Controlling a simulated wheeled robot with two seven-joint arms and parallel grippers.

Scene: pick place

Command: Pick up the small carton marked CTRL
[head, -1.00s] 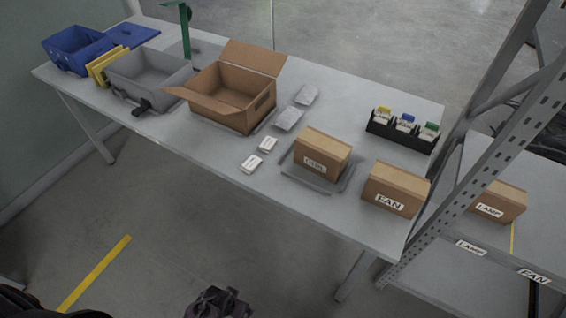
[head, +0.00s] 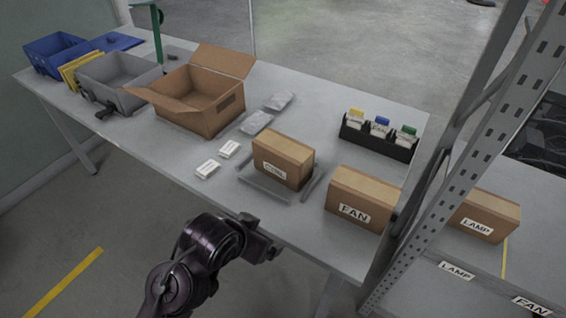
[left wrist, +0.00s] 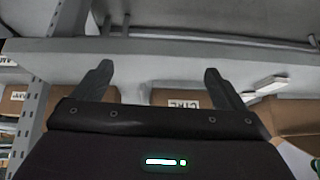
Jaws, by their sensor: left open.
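The small brown carton marked CTRL (head: 283,158) stands upright on the table within a grey tray outline (head: 262,188). Its labelled side faces me. In the left wrist view the CTRL carton (left wrist: 170,97) shows beyond and between the fingers, partly hidden by the gripper body. My left gripper (head: 266,246) is at the table's front edge, in front of the carton and apart from it. In the left wrist view my left gripper (left wrist: 155,78) is open with nothing between its fingers. My right gripper is not in view.
A FAN carton (head: 360,200) stands right of the CTRL carton. Two white cards (head: 208,169) lie to its left. An open cardboard box (head: 200,112), grey bin (head: 120,80) and blue bin (head: 55,58) are farther left. A black card holder (head: 378,140) and shelf post (head: 450,150) are right.

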